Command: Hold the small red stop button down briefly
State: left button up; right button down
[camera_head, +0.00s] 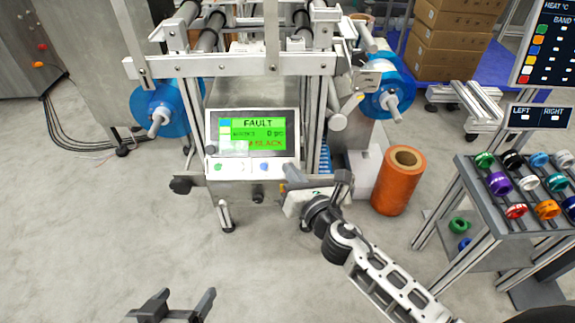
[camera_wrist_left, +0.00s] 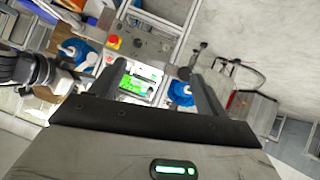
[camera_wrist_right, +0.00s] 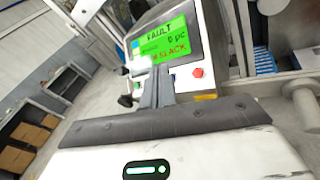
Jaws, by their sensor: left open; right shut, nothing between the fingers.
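The small red stop button (camera_wrist_right: 197,72) shows in the right wrist view, on the panel face below the screen. I cannot make it out in the head view, where my right gripper is close in front of the panel's lower right. The control panel (camera_head: 208,150) has a green screen (camera_head: 250,134) reading FAULT. My right gripper (camera_wrist_right: 150,72) is shut and empty, its fingertips left of the red button in its wrist view and apart from it in the picture. My left gripper (camera_head: 178,304) is open and empty, low over the floor, well away from the panel.
A green button (camera_head: 218,167) and a blue button (camera_head: 264,167) sit below the screen. A larger red mushroom button on yellow (camera_wrist_left: 113,42) shows in the left wrist view. An orange roll (camera_head: 396,185) stands right of the machine, near a rack of coloured reels (camera_head: 470,190).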

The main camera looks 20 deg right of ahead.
pick_arm(q)
jog(key=shift+f, duration=0.1)
pick_arm(e)
jog(key=w+f+b, duration=0.2)
jog(key=w+d+f+b, duration=0.1)
jog(key=w+f+b, duration=0.2)
jog(key=f+b, duration=0.1)
jog(key=shift+w+d+f, duration=0.1)
jog(key=shift+w+d, duration=0.25)
jog(key=shift+w, duration=0.05)
pick_arm(q)
jog(key=shift+w+d+r+t+h, duration=0.2)
jog(key=shift+w+d+t+h, duration=0.15)
jog(key=shift+d+t, duration=0.15)
jog(key=shift+w+d+r+t+h, duration=0.2)
jog(key=shift+d+t+h, duration=0.2)
jog(key=shift+d, duration=0.1)
pick_arm(e)
jog(key=shift+w, duration=0.15)
pick_arm(q)
jog(key=shift+f+b, duration=0.2)
jog(key=shift+b, duration=0.15)
pick_arm(e)
jog(key=shift+f, duration=0.15)
dwell(0.3)
